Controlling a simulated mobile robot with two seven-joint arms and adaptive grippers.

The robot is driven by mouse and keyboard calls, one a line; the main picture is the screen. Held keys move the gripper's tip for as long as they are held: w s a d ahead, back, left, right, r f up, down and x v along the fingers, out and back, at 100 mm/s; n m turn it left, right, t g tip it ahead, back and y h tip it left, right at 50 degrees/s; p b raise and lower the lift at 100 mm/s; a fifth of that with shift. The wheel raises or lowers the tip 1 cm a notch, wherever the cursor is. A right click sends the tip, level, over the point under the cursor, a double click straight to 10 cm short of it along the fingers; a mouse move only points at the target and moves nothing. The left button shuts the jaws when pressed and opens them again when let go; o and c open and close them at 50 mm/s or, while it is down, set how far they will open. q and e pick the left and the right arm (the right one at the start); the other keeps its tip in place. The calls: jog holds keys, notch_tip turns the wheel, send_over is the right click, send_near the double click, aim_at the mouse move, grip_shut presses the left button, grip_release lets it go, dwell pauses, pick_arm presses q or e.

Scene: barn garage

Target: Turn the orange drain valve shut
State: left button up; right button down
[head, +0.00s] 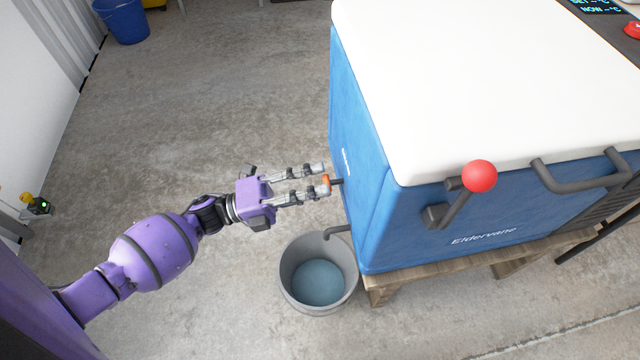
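The orange drain valve (326,180) is a small handle at the end of a dark stub on the left side of the blue chest (385,215). My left gripper (324,175) reaches it from the left with its fingers parted. The orange handle shows at the fingertips, close to the lower finger and partly hidden by it. I cannot tell whether a finger touches it. A grey drain spout (337,230) sticks out below the valve, over a grey bucket (288,285) with bluish water in it. My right gripper is out of view.
The chest has a white lid (470,80) and a lever with a red ball (479,176) in front. It stands on a wooden stand (385,288). A blue bucket (124,22) is far back left.

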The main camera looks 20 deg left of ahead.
pick_arm(q)
jog(key=v, duration=1.1)
jog(key=shift+d, duration=0.1)
